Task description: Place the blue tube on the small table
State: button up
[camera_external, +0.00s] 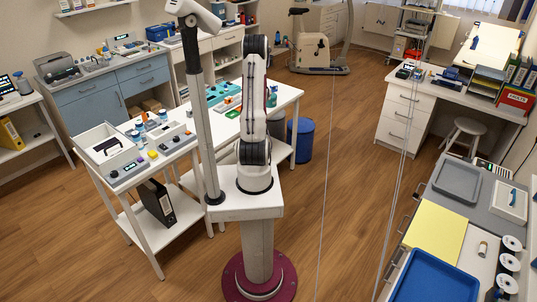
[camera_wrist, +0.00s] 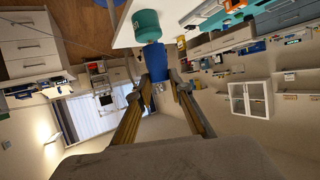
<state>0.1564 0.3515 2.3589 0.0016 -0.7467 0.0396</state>
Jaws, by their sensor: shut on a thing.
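The blue tube (camera_wrist: 155,64) is between the fingertips of my gripper (camera_wrist: 158,78) in the wrist view, and the gripper is shut on it. A teal rounded piece (camera_wrist: 147,26) lies in line with the tube's far end; I cannot tell whether it is the tube's cap or a separate thing. A white surface (camera_wrist: 127,25) shows beside it. In the external view my arm hides the gripper and the held tube. A small white table (camera_external: 94,178) stands left of my arm, with devices and small bottles on it; I cannot tell if it is the task's small table.
Behind my arm a white table (camera_external: 287,97) holds a teal tray (camera_external: 218,92) and small items. A blue bin (camera_external: 301,138) stands on the floor. A counter at the right carries a blue tray (camera_external: 436,279) and a grey tray (camera_external: 457,181). The wooden floor between is clear.

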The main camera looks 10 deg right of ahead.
jog(key=s+d+f+m+g+h, duration=0.15)
jog(key=s+d, duration=0.25)
jog(key=d, duration=0.7)
jog(key=s+d+f+m+g+h, duration=0.1)
jog(key=s+d+m+h, duration=0.2)
jog(key=d, duration=0.8)
jog(key=s+d+f+m+g+h, duration=0.1)
jog(key=s+d+m+h, duration=0.2)
jog(key=d, duration=0.8)
jog(key=s+d+f+m+g+h, duration=0.3)
jog(key=s+d+m+g, duration=0.2)
jog(key=s+d, duration=1.85)
jog(key=s+d+f+m+g, duration=0.1)
jog(key=s+d+m+g, duration=0.3)
jog(key=s, duration=1.2)
jog(key=s+d+f+m+g, duration=0.1)
jog(key=s+d+g, duration=0.35)
jog(key=s, duration=1.15)
jog(key=s+r+m+g, duration=0.1)
jog(key=s+m+g, duration=0.1)
jog(key=s, duration=1.7)
jog(key=s+r+m+g+y, duration=0.1)
jog(key=s+m, duration=0.2)
jog(key=s, duration=1.7)
jog(key=shift+s+r+g, duration=0.15)
jog(key=shift+r+g, duration=0.2)
jog(key=shift+g, duration=0.05)
